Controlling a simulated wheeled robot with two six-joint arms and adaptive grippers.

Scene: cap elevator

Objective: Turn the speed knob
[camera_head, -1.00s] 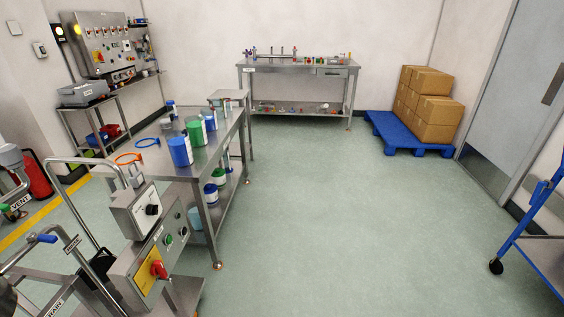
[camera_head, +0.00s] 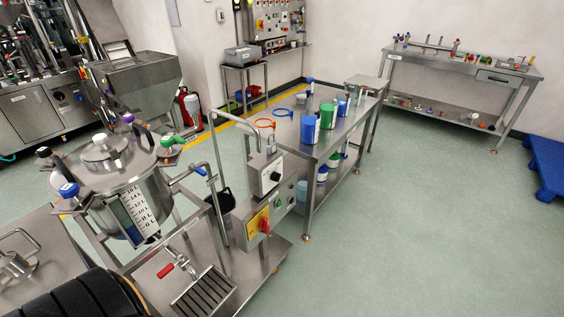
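A small grey control box (camera_head: 264,174) with a black knob (camera_head: 276,176) on its face stands on a post at the middle of the head view. The knob's label is too small to read. Below it, a larger panel carries a red rotary switch (camera_head: 265,226) on a yellow plate and small buttons beside it. Neither of my grippers shows in the view.
A steel vessel (camera_head: 150,205) with a level scale stands left of the control box on a wheeled frame. A drain grate (camera_head: 203,293) and red-handled tap are in front. A steel table (camera_head: 345,130) with bottles stands behind. Open floor (camera_head: 420,240) lies right.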

